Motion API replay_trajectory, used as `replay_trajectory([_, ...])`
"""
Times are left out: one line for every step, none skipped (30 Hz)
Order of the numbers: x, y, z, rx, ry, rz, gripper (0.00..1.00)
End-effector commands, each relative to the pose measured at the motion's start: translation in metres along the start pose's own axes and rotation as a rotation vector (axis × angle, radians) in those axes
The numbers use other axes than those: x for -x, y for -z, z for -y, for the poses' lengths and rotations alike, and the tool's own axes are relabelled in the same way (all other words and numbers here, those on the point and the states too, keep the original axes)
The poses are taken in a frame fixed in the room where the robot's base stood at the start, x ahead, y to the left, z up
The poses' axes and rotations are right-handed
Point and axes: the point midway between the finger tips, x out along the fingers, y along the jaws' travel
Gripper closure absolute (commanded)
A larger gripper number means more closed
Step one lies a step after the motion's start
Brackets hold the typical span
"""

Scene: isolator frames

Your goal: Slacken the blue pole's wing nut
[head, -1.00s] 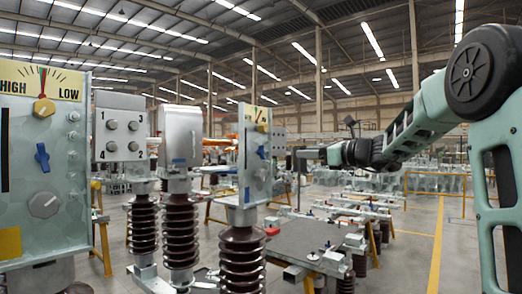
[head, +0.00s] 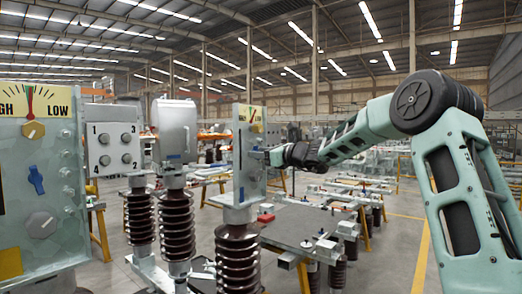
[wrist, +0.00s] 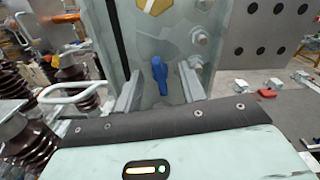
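A blue wing nut (wrist: 158,76) stands roughly upright on a grey-green panel (wrist: 160,45) in the wrist view, below a gold hexagonal knob. My gripper (wrist: 160,80) is open, with one finger on each side of the wing nut. A gap shows on both sides, and I cannot tell how deep the nut sits between the fingertips. In the head view my gripper (head: 266,155) is at the right face of the middle panel (head: 246,165), which stands on a brown ribbed insulator (head: 238,260). The nut there is hidden by my gripper.
A nearer panel (head: 40,130) at the left has a HIGH/LOW dial and its own blue wing nut (head: 36,180). A numbered box (head: 113,140) and a grey cabinet (head: 176,130) stand between. A dark-topped table (head: 300,225) lies below my arm.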

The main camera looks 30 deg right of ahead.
Motion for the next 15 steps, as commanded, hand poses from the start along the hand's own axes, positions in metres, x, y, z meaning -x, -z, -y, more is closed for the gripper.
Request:
replay_trajectory([-0.0008,0.0000,0.0000,0.000,0.000,0.000,0.60])
replay_trajectory([-0.0009,0.0001,0.0000,0.000,0.000,0.000,0.60])
replay_trajectory([-0.0009,0.0002,-0.0001,0.000,0.000,0.000,0.60])
replay_trajectory([-0.0009,0.0003,-0.0001,0.000,0.000,0.000,0.60])
replay_trajectory([-0.0008,0.0003,-0.0001,0.000,0.000,0.000,0.60])
replay_trajectory([-0.0008,0.0002,-0.0001,0.000,0.000,0.000,0.60])
replay_trajectory([-0.0007,0.0002,-0.0001,0.000,0.000,0.000,0.60])
replay_trajectory([-0.0007,0.0002,-0.0001,0.000,0.000,0.000,0.66])
replay_trajectory([-0.0007,0.0002,-0.0001,0.000,0.000,0.000,0.77])
replay_trajectory([-0.0007,0.0002,-0.0001,0.000,0.000,0.000,0.85])
replay_trajectory([-0.0006,0.0001,-0.0001,0.000,0.000,0.000,0.93])
replay_trajectory([-0.0006,0.0001,-0.0001,0.000,0.000,0.000,1.00])
replay_trajectory([-0.0006,0.0001,-0.0001,0.000,0.000,0.000,1.00])
replay_trajectory([-0.0006,0.0001,-0.0001,0.000,0.000,0.000,1.00])
replay_trajectory([-0.0005,0.0001,-0.0001,0.000,0.000,0.000,1.00])
